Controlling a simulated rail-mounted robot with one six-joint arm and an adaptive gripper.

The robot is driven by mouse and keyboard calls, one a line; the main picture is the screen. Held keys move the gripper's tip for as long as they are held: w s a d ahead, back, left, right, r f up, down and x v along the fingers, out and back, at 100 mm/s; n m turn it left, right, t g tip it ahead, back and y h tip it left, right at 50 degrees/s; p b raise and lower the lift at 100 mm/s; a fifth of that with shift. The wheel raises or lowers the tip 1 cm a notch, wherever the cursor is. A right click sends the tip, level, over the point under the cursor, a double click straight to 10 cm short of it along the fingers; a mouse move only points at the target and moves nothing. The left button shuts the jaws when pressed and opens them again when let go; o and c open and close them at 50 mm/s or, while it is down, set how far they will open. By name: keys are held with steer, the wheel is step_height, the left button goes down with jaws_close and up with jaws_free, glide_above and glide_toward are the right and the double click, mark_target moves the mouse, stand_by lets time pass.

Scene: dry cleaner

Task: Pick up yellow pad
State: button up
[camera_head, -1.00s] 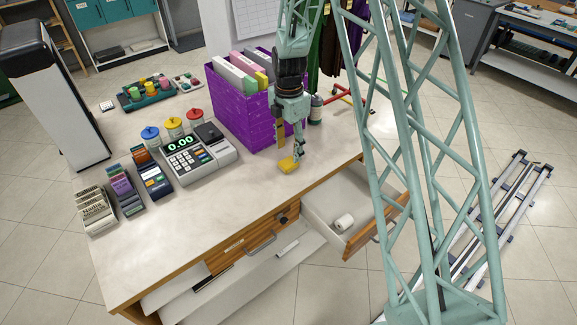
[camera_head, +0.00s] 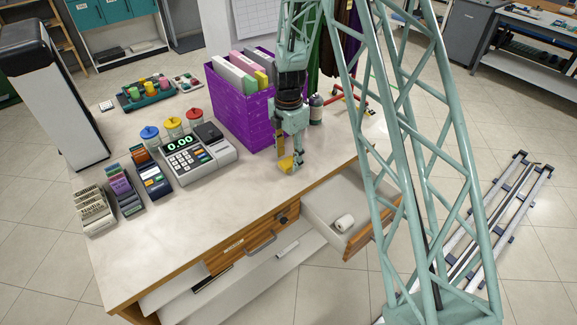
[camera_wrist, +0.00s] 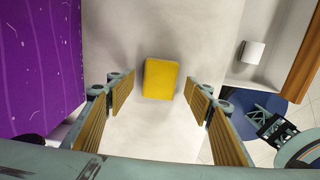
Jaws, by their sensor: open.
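The yellow pad (camera_head: 286,164) lies on the pale countertop (camera_head: 220,215), right of the purple file box. In the wrist view the yellow pad (camera_wrist: 160,79) lies flat, ahead of and between my fingers, with a gap on each side. My gripper (camera_head: 292,160) is over the pad, pointing down, and partly hides it in the head view. In the wrist view my gripper (camera_wrist: 160,98) is open, with ribbed pads on both fingers and nothing between them. I cannot tell exactly how high the fingertips are above the counter.
The purple box (camera_head: 240,115) with files stands close to my gripper's left, also in the wrist view (camera_wrist: 38,65). A cash register (camera_head: 200,155) is further left. An open drawer (camera_head: 365,205) holding a white roll (camera_head: 344,222) juts out at front right.

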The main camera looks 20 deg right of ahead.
steer(key=shift+f, duration=0.8)
steer(key=shift+c, duration=0.7)
steer(key=c, duration=0.7)
steer(key=shift+c, duration=0.2)
